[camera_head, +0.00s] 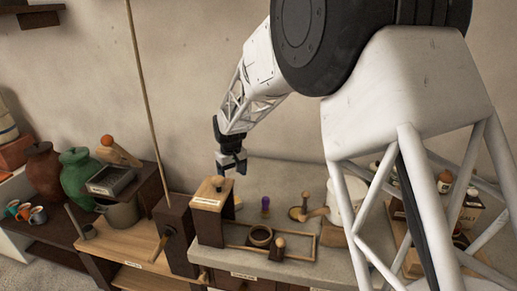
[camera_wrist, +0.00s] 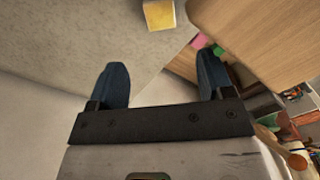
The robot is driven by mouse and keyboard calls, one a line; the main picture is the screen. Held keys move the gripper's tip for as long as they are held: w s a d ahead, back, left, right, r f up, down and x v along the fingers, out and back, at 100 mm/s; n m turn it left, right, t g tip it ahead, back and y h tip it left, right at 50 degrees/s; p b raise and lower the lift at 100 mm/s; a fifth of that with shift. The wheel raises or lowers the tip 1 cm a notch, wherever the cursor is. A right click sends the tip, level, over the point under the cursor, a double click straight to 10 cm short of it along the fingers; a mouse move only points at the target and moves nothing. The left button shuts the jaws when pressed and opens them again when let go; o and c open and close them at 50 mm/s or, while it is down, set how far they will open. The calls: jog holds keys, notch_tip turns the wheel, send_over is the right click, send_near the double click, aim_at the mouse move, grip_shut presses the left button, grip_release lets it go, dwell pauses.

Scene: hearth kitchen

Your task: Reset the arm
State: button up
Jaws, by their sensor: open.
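My gripper (camera_head: 231,165) hangs in the air on my white arm, above and slightly right of a wooden box with a pale lid (camera_head: 211,194). In the wrist view its two dark blue fingers (camera_wrist: 162,85) stand well apart with nothing between them. The gripper is open and empty. The ends of the fingers look clear of any surface.
Left are a green jar (camera_head: 78,176), a brown jar (camera_head: 43,170) and a tall pole (camera_head: 147,90). A yellow block (camera_wrist: 159,14) shows in the wrist view.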

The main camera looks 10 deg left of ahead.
jog(key=shift+d, duration=0.1)
jog(key=s+d+r+m, duration=0.1)
jog(key=s+d+r, duration=0.4)
jog(key=d, duration=0.4)
jog(key=s+d+r+m+t, duration=0.15)
jog(key=s+d+r, duration=0.35)
jog(key=d, duration=0.5)
jog(key=s+d+r+m, duration=0.2)
jog(key=s+d+r, duration=0.3)
jog(key=d, duration=0.4)
jog(key=s+d+m, duration=0.2)
jog(key=s+d, duration=0.6)
jog(key=s, duration=0.4)
jog(key=s+d+m+t, duration=0.1)
jog(key=s+d+m, duration=0.1)
jog(key=s+d, duration=0.7)
jog(key=s, duration=0.4)
jog(key=shift+s+r+m, duration=0.2)
jog(key=shift+s+m, duration=0.05)
jog(key=shift+m, duration=0.1)
